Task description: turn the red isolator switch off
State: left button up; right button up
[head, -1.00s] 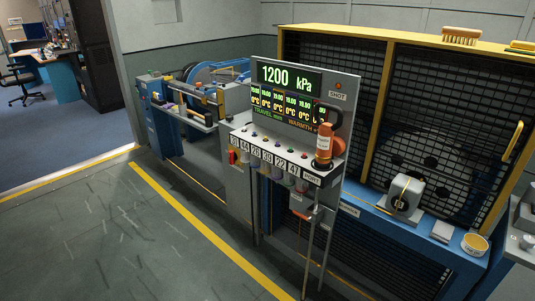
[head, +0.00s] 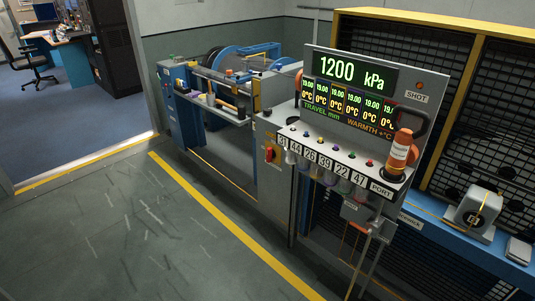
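A small red switch (head: 269,154) sits on the front of a grey cabinet (head: 270,190), just left of the console with the lit display. It is small in the head view, and I cannot tell which way its handle is turned. Neither of my grippers is in view, and nothing touches the switch.
The console (head: 345,100) reads 1200 kPa and has a row of coloured buttons above numbered labels. A blue winch (head: 235,70) is behind left. The grey floor (head: 120,225) left of the yellow line is clear.

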aim_at(271, 154)
jog(key=i+j+z, duration=0.1)
jog(key=i+j, duration=0.4)
jog(key=i+j+z, duration=0.1)
jog(key=i+j, duration=0.35)
jog(key=j, duration=0.15)
jog(key=i+j, duration=0.45)
jog(key=j+z, duration=0.05)
jog(key=j, duration=0.05)
